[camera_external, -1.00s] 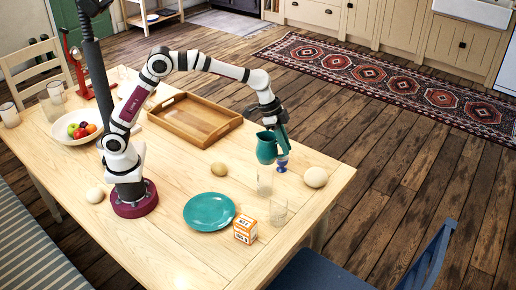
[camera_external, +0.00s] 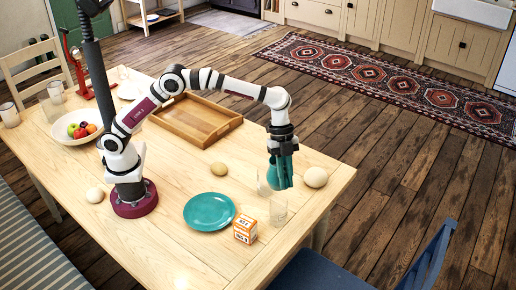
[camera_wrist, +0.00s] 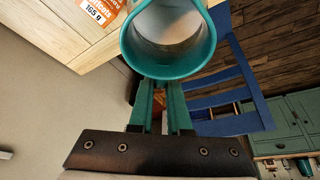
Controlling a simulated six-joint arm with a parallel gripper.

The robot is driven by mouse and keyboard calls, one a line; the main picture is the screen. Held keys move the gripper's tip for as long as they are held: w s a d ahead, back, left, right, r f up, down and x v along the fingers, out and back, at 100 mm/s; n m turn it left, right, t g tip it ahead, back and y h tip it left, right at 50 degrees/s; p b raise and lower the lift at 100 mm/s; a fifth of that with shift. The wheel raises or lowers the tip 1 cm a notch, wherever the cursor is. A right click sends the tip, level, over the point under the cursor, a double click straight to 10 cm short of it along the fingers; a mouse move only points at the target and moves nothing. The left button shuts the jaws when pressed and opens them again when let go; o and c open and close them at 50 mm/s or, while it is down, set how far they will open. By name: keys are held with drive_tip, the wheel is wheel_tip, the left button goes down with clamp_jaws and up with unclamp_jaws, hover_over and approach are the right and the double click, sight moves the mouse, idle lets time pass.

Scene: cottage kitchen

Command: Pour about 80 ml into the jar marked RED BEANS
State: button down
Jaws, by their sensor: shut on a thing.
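My gripper (camera_external: 284,170) is shut on a teal jug (camera_external: 272,175) near the table's right end. In the wrist view the jug (camera_wrist: 168,65) sits at the fingertips, its round mouth facing the camera; the inside looks pale grey, and I cannot tell how full it is. One clear glass jar (camera_external: 262,187) is partly hidden behind the jug. A second clear jar (camera_external: 278,214) stands nearer the camera. No RED BEANS marking is legible on either. I see no stream of contents, and the jug's exact tilt is unclear.
An orange and white box (camera_external: 245,229) stands left of the nearer jar; it also shows in the wrist view (camera_wrist: 98,12). A teal plate (camera_external: 209,212) lies left of it. Round pale objects (camera_external: 315,177) (camera_external: 219,169) flank the jug. A wooden tray (camera_external: 228,124) is farther back.

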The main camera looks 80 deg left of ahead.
drive_tip(key=shift+f, duration=1.6)
drive_tip(key=shift+a+r, duration=0.15)
drive_tip(key=shift+s+a+r+h, duration=0.15)
drive_tip(key=shift+a+r+h, duration=0.55)
drive_tip(key=shift+h, duration=0.2)
drive_tip(key=shift+a, duration=0.25)
drive_tip(key=shift+s+a+r+t+h, duration=0.15)
drive_tip(key=shift+a+t+h, duration=0.25)
drive_tip(key=shift+a+h, duration=0.6)
drive_tip(key=shift+s+a+h, duration=0.2)
drive_tip(key=shift+a+h, duration=0.65)
drive_tip(key=shift+s+a+h, duration=0.15)
drive_tip(key=shift+a+h, duration=0.65)
drive_tip(key=shift+h, duration=0.05)
drive_tip(key=shift+s+a+r+t+h, duration=0.15)
drive_tip(key=shift+a+r+t+h, duration=0.35)
drive_tip(key=shift+h, duration=0.4)
drive_tip(key=shift+a+r+h, duration=0.5)
drive_tip(key=shift+h, duration=0.3)
